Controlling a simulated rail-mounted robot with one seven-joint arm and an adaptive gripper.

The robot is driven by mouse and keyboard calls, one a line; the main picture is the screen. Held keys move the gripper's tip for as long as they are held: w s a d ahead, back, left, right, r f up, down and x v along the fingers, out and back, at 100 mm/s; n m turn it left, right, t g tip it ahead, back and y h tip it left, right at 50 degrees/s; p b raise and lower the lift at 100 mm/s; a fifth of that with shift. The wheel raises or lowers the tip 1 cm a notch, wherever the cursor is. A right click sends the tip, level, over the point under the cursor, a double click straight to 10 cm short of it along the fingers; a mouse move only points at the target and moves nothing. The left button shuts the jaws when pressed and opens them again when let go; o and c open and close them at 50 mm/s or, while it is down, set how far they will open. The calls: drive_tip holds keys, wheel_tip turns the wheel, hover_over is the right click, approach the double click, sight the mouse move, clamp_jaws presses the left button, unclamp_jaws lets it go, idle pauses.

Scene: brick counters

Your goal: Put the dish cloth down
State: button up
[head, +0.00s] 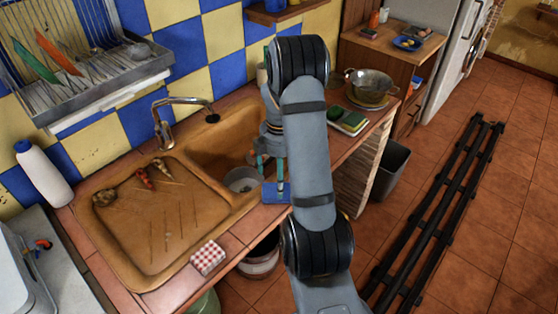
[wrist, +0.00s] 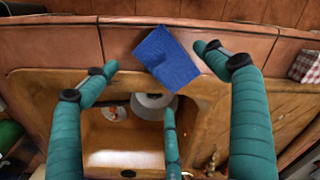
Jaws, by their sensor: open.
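A folded blue cloth (head: 276,192) lies on the tiled front edge of the counter by the basin, partly hidden by my arm. In the wrist view the blue cloth (wrist: 167,58) sits tilted across the tiles and the sink rim, between my spread fingers. My gripper (head: 270,168) is open over it, with teal fingers; the wrist view shows the open gripper (wrist: 156,76) holding nothing. A red-and-white checkered cloth (head: 208,257) lies on the tiles further left; it also shows at the right of the wrist view (wrist: 306,66).
The sink basin (head: 205,150) holds a grey pot (head: 241,180). The drainboard (head: 150,225) has food scraps at its back. A faucet (head: 165,130) stands behind. Sponges (head: 348,122) and a colander (head: 369,82) are on the counter right of my arm.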

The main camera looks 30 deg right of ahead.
wheel_tip(320, 180, up, 8)
idle(0.6)
wheel_tip(320, 180, down, 12)
drive_tip(key=shift+s+f, duration=0.1)
drive_tip(key=shift+s, duration=0.05)
drive_tip(key=shift+w+r, duration=0.25)
drive_tip(key=shift+r, duration=0.3)
drive_tip(key=shift+s+r, duration=0.15)
drive_tip(key=shift+r, duration=0.5)
